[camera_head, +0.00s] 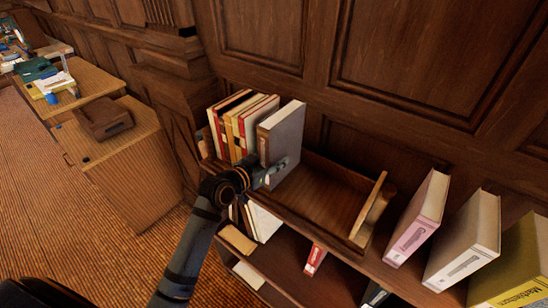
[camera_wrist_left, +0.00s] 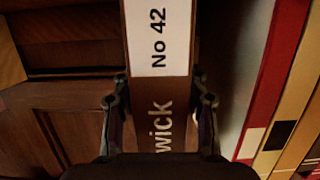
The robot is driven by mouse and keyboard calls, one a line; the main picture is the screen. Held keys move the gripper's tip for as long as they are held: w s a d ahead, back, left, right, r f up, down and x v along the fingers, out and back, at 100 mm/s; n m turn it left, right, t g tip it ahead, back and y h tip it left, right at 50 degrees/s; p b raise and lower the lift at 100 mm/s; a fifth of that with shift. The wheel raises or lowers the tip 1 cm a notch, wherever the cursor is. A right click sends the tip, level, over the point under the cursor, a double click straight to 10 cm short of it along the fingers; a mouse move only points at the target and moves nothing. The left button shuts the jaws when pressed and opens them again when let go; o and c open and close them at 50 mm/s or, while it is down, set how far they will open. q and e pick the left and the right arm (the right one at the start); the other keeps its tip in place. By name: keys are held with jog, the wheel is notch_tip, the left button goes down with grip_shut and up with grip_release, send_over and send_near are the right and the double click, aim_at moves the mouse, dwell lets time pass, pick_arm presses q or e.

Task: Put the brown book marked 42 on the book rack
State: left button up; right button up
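The brown book marked "No 42" (camera_wrist_left: 158,95) is upright, its spine facing the left wrist camera. My left gripper (camera_wrist_left: 160,115) has one finger on each side of the spine, closed on it. In the head view the book (camera_head: 286,130) stands at the left part of the wooden book rack (camera_head: 322,195), beside the row of books. The left gripper (camera_head: 275,174) is at its front, low on the spine. I cannot tell whether its bottom edge touches the rack. My right gripper is not in view.
Several red, yellow and cream books (camera_head: 240,125) stand left of the held book. The rack's middle is empty, up to its wooden end panel (camera_head: 371,206). A pink book (camera_head: 418,217) and a white book (camera_head: 466,240) stand farther right. A lower shelf holds more books.

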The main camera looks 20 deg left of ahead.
aim_at(265, 165)
pick_arm(q)
jog(key=shift+o, duration=1)
jog(key=shift+s, duration=0.1)
jog(key=shift+r, duration=0.25)
jog(key=v, duration=0.6)
jog(key=shift+s+f, duration=0.1)
jog(key=shift+s, duration=0.1)
jog(key=p+v, duration=0.1)
jog(key=v, duration=0.1)
jog(key=p+v, duration=0.2)
jog(key=shift+a+r+p, duration=0.25)
jog(key=shift+r+p, duration=0.05)
jog(key=shift+r, duration=0.05)
jog(key=shift+s+a+p, duration=0.1)
jog(key=shift+s+p, duration=0.35)
jog(key=shift+s, duration=0.3)
jog(key=shift+w+f, duration=0.1)
jog(key=shift+w, duration=0.05)
